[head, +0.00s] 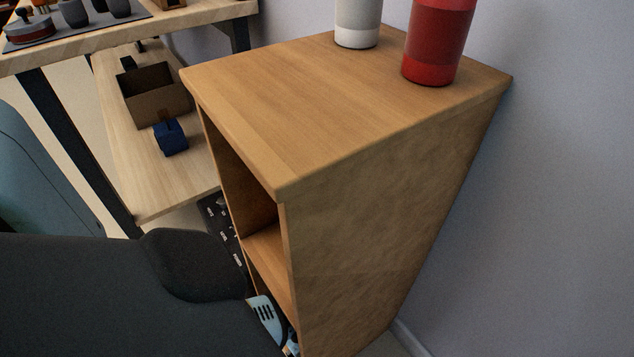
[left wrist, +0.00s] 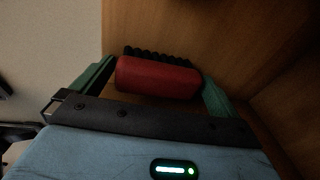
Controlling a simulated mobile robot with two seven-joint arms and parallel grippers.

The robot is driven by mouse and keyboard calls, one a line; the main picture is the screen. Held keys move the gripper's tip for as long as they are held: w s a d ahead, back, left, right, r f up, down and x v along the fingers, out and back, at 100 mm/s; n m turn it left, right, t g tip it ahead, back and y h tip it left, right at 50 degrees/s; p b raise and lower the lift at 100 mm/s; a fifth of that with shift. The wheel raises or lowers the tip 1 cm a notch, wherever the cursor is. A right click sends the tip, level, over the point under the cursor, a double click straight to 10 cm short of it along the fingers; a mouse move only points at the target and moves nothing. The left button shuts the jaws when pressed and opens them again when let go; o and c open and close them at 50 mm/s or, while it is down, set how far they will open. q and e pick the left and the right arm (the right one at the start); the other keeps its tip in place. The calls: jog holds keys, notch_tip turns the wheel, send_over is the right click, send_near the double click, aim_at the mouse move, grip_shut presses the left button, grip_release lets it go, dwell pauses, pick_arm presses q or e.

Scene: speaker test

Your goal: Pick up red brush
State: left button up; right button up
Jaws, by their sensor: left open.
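The red brush (left wrist: 158,77) with black bristles shows in the left wrist view, inside a wooden compartment. It lies crosswise between the two green fingers of my left gripper (left wrist: 156,82). The fingers are apart, one on either side of the brush, and a gap to it is hard to judge in the dim light. In the head view my dark left arm reaches to the open side of the wooden shelf cabinet (head: 340,110); the brush is hidden there. My right gripper is in neither view.
A white cup (head: 357,22) and a red cup (head: 438,40) stand on the cabinet top. A table with a lower shelf stands at left, holding a brown open box (head: 155,93) and a dark blue item (head: 170,137). A wall is close on the right.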

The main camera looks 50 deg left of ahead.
pick_arm(q)
jog(key=shift+r, duration=0.1)
jog(key=c, duration=0.7)
jog(key=shift+c, duration=0.2)
jog(key=shift+r+p, duration=0.45)
jog(key=shift+r, duration=0.25)
notch_tip(320, 180, up, 2)
jog(key=shift+w+r+p, duration=0.1)
jog(key=shift+r+p, duration=0.05)
jog(key=shift+p, duration=0.6)
jog(key=s+a+p, duration=0.2)
jog(key=s, duration=0.5)
jog(key=s+a+r+p, duration=0.1)
jog(key=s+a+p, duration=0.1)
jog(key=s, duration=0.6)
jog(key=shift+s+a+r, duration=0.15)
jog(key=shift+s+a, duration=0.1)
jog(key=shift+a, duration=0.15)
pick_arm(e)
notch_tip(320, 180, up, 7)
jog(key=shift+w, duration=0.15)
